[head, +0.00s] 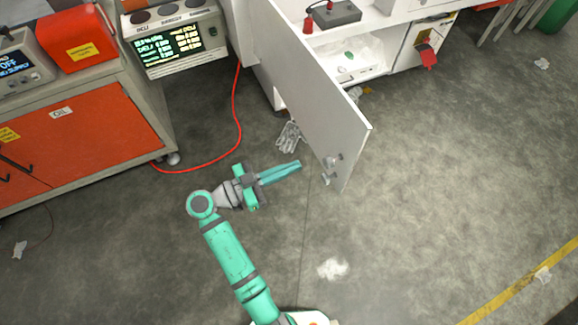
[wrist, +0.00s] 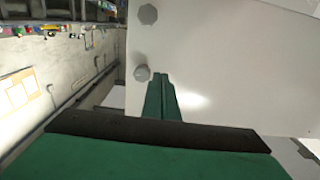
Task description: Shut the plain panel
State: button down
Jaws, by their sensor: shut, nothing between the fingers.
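The plain panel (head: 318,90) is a white door standing wide open from the white cabinet in the head view. Small grey fittings (head: 330,168) sit near its free lower end. My gripper (head: 299,164) is shut and empty, pointing at the panel just left of that free end. A small gap seems to lie between the fingertips and the panel. In the wrist view the panel (wrist: 225,70) fills the right side, with two round grey knobs (wrist: 144,43) on it. My closed fingers (wrist: 161,80) point toward it; contact cannot be told there.
The open cabinet (head: 345,62) holds a pale bag behind the panel. A black box (head: 335,15) stands on top. An orange-doored cart (head: 85,140) is at left, with a red cable (head: 238,125) on the floor. Floor right of the panel is mostly clear.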

aim_at(334, 150)
jog(key=x, duration=1)
jog(key=shift+w+d, duration=0.15)
jog(key=shift+d, duration=0.25)
